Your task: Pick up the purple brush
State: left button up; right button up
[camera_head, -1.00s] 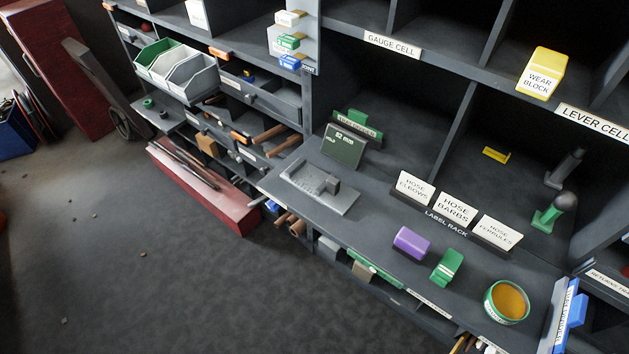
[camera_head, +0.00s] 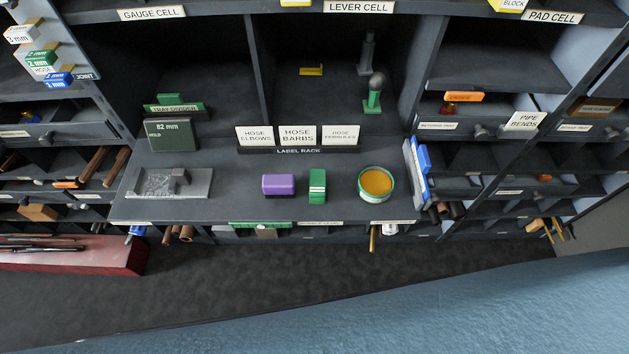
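A small purple block-shaped item (camera_head: 278,185), the only purple thing I see, lies on the grey shelf ledge in front of the label rack (camera_head: 298,151). Its bristles, if any, cannot be made out. A green block with white stripes (camera_head: 317,186) stands just to its right, with a small gap between them. Neither of my grippers shows in the head view.
A round green-rimmed tin (camera_head: 376,184) with orange-yellow content stands to the right. A grey plate fixture (camera_head: 168,183) lies to the left, below the 82 mm sign (camera_head: 171,135). A blue upright piece (camera_head: 423,158) borders the ledge's right end.

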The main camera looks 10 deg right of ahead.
aim_at(274, 186)
jog(key=z, duration=2.75)
jog(key=k, duration=1)
jog(key=u, duration=1.3)
